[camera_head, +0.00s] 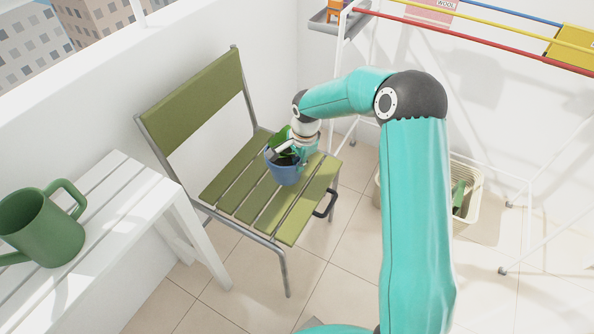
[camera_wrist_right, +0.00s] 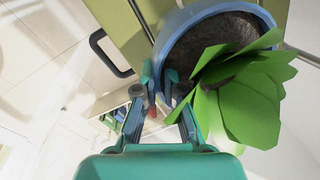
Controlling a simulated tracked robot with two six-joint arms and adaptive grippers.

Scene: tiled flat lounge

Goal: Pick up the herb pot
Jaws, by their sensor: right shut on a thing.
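The herb pot (camera_head: 285,174) is a blue pot with dark soil and broad green leaves. In the head view it is upright at the green slatted chair's seat; I cannot tell whether its base touches the slats. My right gripper (camera_head: 295,149) reaches it from the upper right and is shut on its rim. In the right wrist view the fingers (camera_wrist_right: 158,84) close on the wall of the blue pot (camera_wrist_right: 172,40), beside the leaves (camera_wrist_right: 236,100). The leaves and arm hide part of the grip. My left gripper is not in view.
The chair (camera_head: 228,185) has a black handle-like loop (camera_head: 326,205) at its seat edge. A white slatted bench (camera_head: 117,204) with a green mug-like vessel (camera_head: 40,228) stands at left. A drying rack (camera_head: 470,40) and a cream basket (camera_head: 466,205) are at right. Floor tiles in front are clear.

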